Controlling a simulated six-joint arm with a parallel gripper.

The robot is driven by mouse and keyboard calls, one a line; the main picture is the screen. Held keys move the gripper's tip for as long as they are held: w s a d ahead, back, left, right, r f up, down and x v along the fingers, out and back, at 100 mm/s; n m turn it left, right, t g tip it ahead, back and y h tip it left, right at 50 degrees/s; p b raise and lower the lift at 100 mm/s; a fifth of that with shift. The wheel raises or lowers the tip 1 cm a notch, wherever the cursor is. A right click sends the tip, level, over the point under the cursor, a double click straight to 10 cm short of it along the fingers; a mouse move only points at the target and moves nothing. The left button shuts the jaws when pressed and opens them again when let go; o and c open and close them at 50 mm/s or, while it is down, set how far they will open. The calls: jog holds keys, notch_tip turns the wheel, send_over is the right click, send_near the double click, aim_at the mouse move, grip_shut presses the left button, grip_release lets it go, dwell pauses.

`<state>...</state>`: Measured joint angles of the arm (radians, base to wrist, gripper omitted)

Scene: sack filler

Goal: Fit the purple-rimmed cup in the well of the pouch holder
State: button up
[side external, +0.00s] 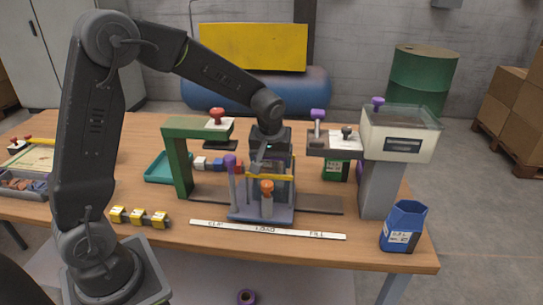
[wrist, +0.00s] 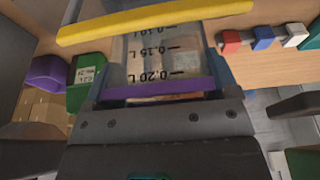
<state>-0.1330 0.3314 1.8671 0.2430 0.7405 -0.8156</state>
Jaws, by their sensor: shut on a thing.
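The purple-rimmed cup (wrist: 165,52) is clear with black litre marks. Its purple rim (wrist: 158,90) lies close to my gripper's palm in the wrist view. My gripper (wrist: 160,72) is shut on the cup, one finger on each side. In the side view my gripper (side external: 268,160) points down over the pouch holder (side external: 245,214), which has a blue-grey base, a purple post, an orange-topped post and a yellow bar (side external: 270,177). The yellow bar also crosses the cup's far end in the wrist view (wrist: 155,20). The cup's bottom and the well are hidden, so seating cannot be told.
A green press frame (side external: 178,160) stands left of the holder, and a grey-white filler machine (side external: 398,140) stands right. A blue pitcher (side external: 403,228) is at the front right. Yellow clips (side external: 140,217) lie front left. A white label strip (side external: 267,230) runs along the front.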

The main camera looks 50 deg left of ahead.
aim_at(271, 171)
jog(key=shift+f, duration=1.9)
jog(key=o, duration=0.8)
jog(key=v, duration=1.3)
jog(key=s+d+r+m+t+h, duration=0.1)
jog(key=s+d+m, duration=0.2)
jog(key=s, duration=0.7)
jog(key=s+d+r+m+t+h, duration=0.1)
jog(key=s+d+r+m+t, duration=0.1)
jog(key=s+m, duration=0.4)
jog(key=s+d, duration=0.1)
jog(key=s, duration=0.3)
jog(key=shift+s+d, duration=0.15)
jog(key=shift+s, duration=0.2)
